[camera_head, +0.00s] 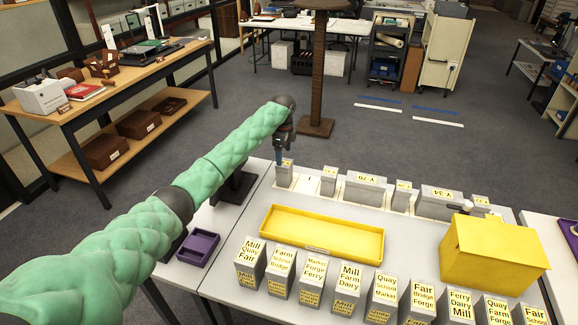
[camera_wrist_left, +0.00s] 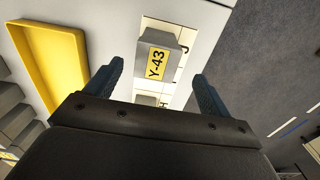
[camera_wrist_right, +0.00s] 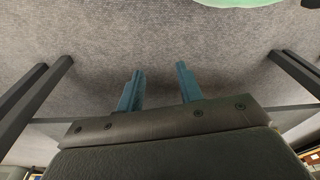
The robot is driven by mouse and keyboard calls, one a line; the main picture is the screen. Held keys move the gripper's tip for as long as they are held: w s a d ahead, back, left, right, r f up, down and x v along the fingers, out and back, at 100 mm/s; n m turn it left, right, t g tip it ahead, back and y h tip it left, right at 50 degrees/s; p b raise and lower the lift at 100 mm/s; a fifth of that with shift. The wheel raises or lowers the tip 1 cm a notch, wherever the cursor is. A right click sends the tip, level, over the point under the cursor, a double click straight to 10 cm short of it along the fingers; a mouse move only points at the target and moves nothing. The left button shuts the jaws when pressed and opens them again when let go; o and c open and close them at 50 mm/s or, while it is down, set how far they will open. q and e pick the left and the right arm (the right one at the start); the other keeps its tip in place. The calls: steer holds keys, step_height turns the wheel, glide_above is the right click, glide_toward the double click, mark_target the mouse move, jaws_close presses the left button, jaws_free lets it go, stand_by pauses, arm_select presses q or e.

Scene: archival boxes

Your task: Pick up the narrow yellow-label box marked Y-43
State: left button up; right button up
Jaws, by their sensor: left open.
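The narrow grey box Y-43 (camera_wrist_left: 158,56), with a yellow label, stands beside the slot letter J in the left wrist view, ahead of my left gripper (camera_wrist_left: 157,76). My left gripper (camera_head: 281,156) is open and empty, above the leftmost box (camera_head: 284,176) of that row. My right gripper (camera_wrist_right: 160,75) shows only in its wrist view, fingers apart with nothing between them.
A long yellow tray (camera_head: 322,250) lies in front of the back row. Several labelled boxes (camera_head: 281,262) stand along the table's front. A large yellow box (camera_head: 492,255) stands right, a small purple tray (camera_head: 198,248) left. Wider boxes Y-70 (camera_head: 365,190) and Y-34 (camera_head: 440,204) are further right.

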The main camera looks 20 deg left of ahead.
mark_target(284, 162)
arm_select(q)
steer(key=shift+f, duration=0.35)
steer(key=shift+s+f+p, duration=0.1)
steer(key=shift+f+p, duration=0.6)
steer(key=shift+f, duration=0.3)
steer(key=f+p, duration=0.1)
steer(key=f, duration=0.1)
steer(key=f+p, duration=0.1)
steer(key=shift+s+d+f, duration=0.15)
steer(key=shift+d+f, duration=0.05)
steer(key=shift+f, duration=0.75)
arm_select(e)
steer(key=s+d+f, duration=0.3)
steer(key=f, duration=0.4)
steer(key=shift+f+t, duration=0.3)
arm_select(q)
steer(key=shift+c, duration=0.2)
steer(key=c, duration=1.1)
steer(key=shift+r, duration=0.1)
steer(key=shift+c, duration=0.3)
arm_select(e)
steer(key=shift+d, duration=0.15)
arm_select(q)
steer(key=shift+r, duration=0.1)
arm_select(e)
steer(key=shift+f, duration=0.1)
